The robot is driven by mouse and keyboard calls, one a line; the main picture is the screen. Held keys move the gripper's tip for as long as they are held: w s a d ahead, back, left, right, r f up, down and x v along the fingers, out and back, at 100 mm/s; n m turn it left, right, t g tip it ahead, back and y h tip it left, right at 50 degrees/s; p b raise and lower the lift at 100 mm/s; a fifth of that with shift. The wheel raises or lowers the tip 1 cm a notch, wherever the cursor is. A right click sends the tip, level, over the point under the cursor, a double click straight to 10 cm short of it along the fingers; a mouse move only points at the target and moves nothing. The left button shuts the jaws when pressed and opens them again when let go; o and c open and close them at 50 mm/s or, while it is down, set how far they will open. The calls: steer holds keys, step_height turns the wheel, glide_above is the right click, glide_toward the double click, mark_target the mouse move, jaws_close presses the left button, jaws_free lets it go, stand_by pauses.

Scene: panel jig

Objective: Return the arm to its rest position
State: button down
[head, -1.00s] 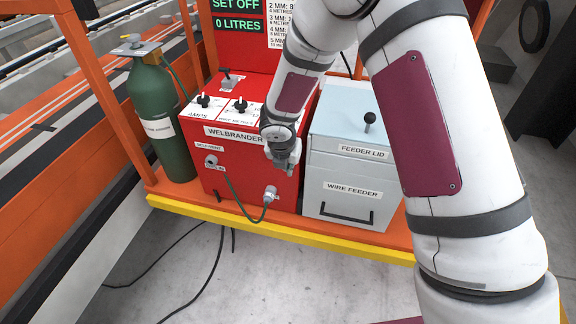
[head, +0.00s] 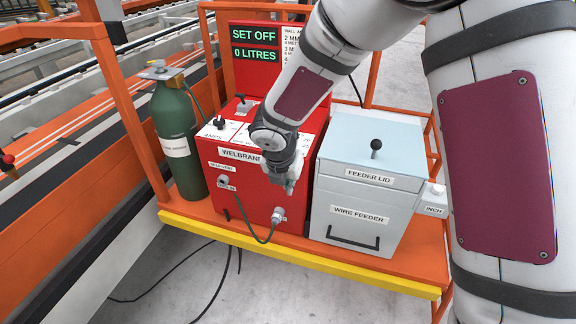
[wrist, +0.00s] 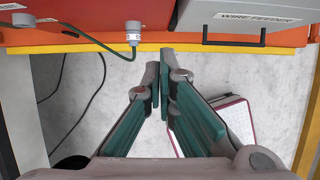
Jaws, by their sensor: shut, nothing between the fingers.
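My gripper (head: 291,182) hangs in front of the red welder (head: 222,174), near its right edge, with its fingers pointing down. In the wrist view, the fingertips (wrist: 160,82) are together with nothing between them, over the grey floor. My arm is bent and raised, coming in from the right side of the head view and hiding part of the welder's top and front.
A pale wire feeder (head: 345,209) with a closed lid stands right of the welder. A green gas cylinder (head: 175,135) stands left. A yellow-edged orange cart (head: 300,258) carries them. Cables (head: 216,275) lie on the open floor in front.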

steer(key=s+d+r+m+h, duration=0.1)
steer(key=s+d+r+m, duration=0.4)
steer(key=d+r+m, duration=0.25)
steer(key=s+d+r+m+h, duration=0.1)
steer(key=s+d+r+m, duration=0.5)
steer(key=r, duration=0.3)
steer(key=s+d+r+m+y, duration=0.1)
steer(key=s+r+m, duration=0.2)
steer(key=s+m, duration=0.6)
steer(key=s+d+r+m+y, duration=0.2)
steer(key=s+m, duration=0.7)
steer(key=shift+s+d+r+y, duration=0.15)
steer(key=shift+d+r+y, duration=0.15)
steer(key=shift+r, duration=0.1)
steer(key=shift+m, duration=0.25)
